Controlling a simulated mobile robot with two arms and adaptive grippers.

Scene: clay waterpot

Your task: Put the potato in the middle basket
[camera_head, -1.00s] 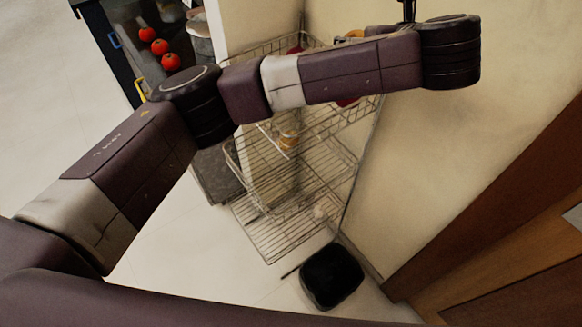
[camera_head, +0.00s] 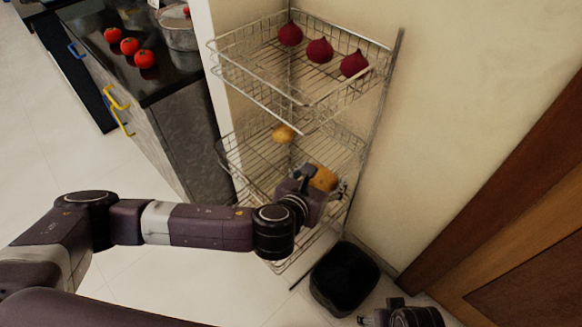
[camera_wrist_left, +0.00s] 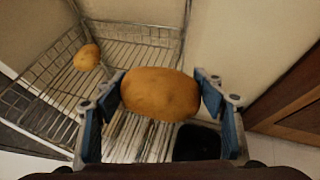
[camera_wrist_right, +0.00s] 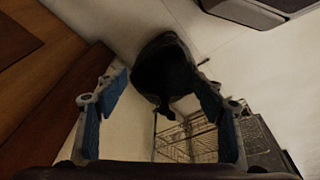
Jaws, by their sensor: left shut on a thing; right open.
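A brown potato (camera_head: 323,178) is held in my left gripper (camera_head: 318,182), at the right front part of the middle wire basket (camera_head: 256,160). In the left wrist view the potato (camera_wrist_left: 160,94) sits between both fingers, with basket wires behind and below it. It seems to be above the basket floor; the exact height is unclear. A second, smaller potato (camera_head: 283,133) lies in the middle basket toward the back, and shows at the upper left of the left wrist view (camera_wrist_left: 87,57). My right gripper (camera_wrist_right: 158,92) is open and empty, low at the right.
The top basket (camera_head: 250,75) holds three dark red onion-like vegetables (camera_head: 319,50). A lower shelf is mostly hidden by my left arm. A black bin (camera_head: 343,278) stands on the floor beside the rack. A counter (camera_head: 165,85) with tomatoes and a pot is at left.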

